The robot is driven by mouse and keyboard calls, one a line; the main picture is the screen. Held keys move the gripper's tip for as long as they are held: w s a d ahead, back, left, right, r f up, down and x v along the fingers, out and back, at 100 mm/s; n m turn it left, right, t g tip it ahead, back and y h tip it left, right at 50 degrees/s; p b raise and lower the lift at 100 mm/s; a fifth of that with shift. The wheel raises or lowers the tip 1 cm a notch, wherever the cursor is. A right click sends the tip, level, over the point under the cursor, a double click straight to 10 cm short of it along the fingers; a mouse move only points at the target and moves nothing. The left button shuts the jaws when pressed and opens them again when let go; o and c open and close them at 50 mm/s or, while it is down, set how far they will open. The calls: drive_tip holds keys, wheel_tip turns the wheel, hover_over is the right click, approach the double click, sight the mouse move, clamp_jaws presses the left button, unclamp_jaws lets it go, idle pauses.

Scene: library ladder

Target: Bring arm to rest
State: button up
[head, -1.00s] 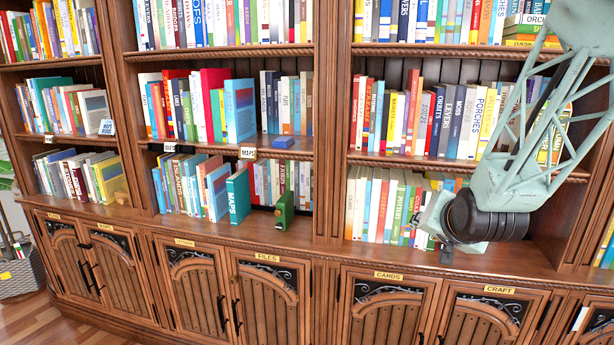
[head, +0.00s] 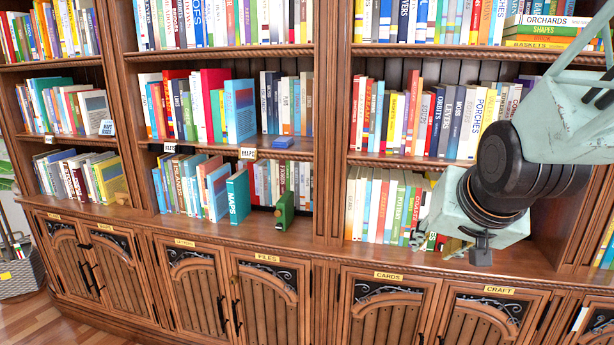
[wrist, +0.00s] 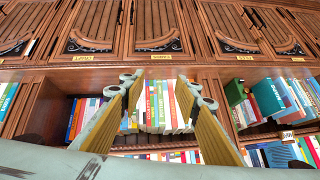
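My gripper (wrist: 160,86) is open in the wrist view, its two fingers spread with a clear gap and nothing held between them. Through the gap I see a row of books (wrist: 156,108) on a shelf, and that view is upside down. In the head view my gripper (head: 424,238) is small and partly hidden by my wrist. It is in front of the lower right shelf bay, with the row of upright books (head: 375,205) behind it. I cannot tell its distance from the books.
The bookcase's shelves hold many books. A teal book (head: 238,196) and a green bookend (head: 285,211) stand at the front of the lower middle shelf. Cupboard doors (head: 268,300) line the bottom. A basket (head: 20,277) stands at left.

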drive_tip(key=s+a+r+n+g, duration=0.2)
drive_tip(key=s, duration=1.3)
drive_tip(key=s+a+r+n+g, duration=0.2)
drive_tip(key=s+a, duration=0.1)
drive_tip(key=s, duration=1.2)
drive_tip(key=shift+a+y, duration=0.15)
drive_tip(key=shift+y, duration=0.25)
